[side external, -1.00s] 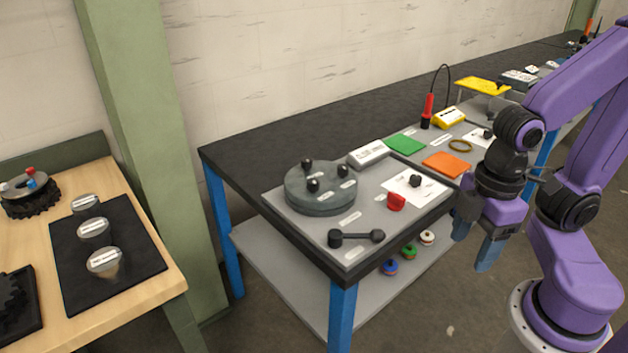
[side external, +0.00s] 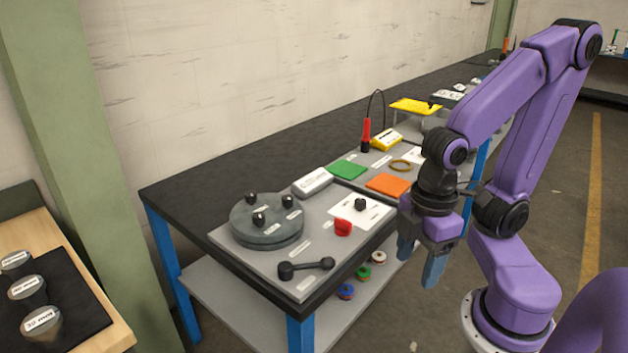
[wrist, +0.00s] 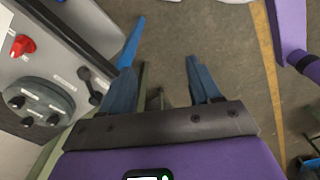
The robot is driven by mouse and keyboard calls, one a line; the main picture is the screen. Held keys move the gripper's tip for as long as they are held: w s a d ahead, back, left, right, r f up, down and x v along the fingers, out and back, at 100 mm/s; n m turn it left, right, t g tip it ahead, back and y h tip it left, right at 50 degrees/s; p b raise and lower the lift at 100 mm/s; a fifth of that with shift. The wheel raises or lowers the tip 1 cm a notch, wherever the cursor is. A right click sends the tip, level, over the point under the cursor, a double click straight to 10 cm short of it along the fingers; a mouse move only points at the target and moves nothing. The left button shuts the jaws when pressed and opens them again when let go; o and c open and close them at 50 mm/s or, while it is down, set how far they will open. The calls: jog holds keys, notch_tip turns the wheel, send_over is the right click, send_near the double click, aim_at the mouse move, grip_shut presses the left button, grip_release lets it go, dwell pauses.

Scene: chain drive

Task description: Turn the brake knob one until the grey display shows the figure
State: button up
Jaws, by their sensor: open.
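A round dark grey disc (side external: 266,232) with three black knobs lies on the grey panel at the near end of the bench. One knob (side external: 259,219) stands at its front, one at the back left (side external: 250,198) and one at the right (side external: 288,202). Their labels are too small to read. A light grey box (side external: 313,182) behind the disc may be the display; its figure cannot be read. My gripper (side external: 420,262) is open and empty, fingers down, beside the bench's right edge. In the wrist view the disc (wrist: 40,90) is left of the open fingers (wrist: 164,48).
On the panel are a red knob (side external: 343,228), a black lever (side external: 305,269) and a black knob on a white plate (side external: 361,204). Green (side external: 348,170) and orange (side external: 388,184) pads lie farther back. Floor is clear under the gripper.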

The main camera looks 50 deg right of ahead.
jog(key=shift+c, duration=0.3)
jog(key=w+a+r+m, duration=0.4)
jog(key=w+a+m, duration=0.1)
jog(key=w, duration=0.5)
notch_tip(320, 180, up, 3)
jog(key=m, duration=1.5)
send_over(258, 214)
notch_tip(258, 214, down, 16)
jog(key=shift+f, duration=0.25)
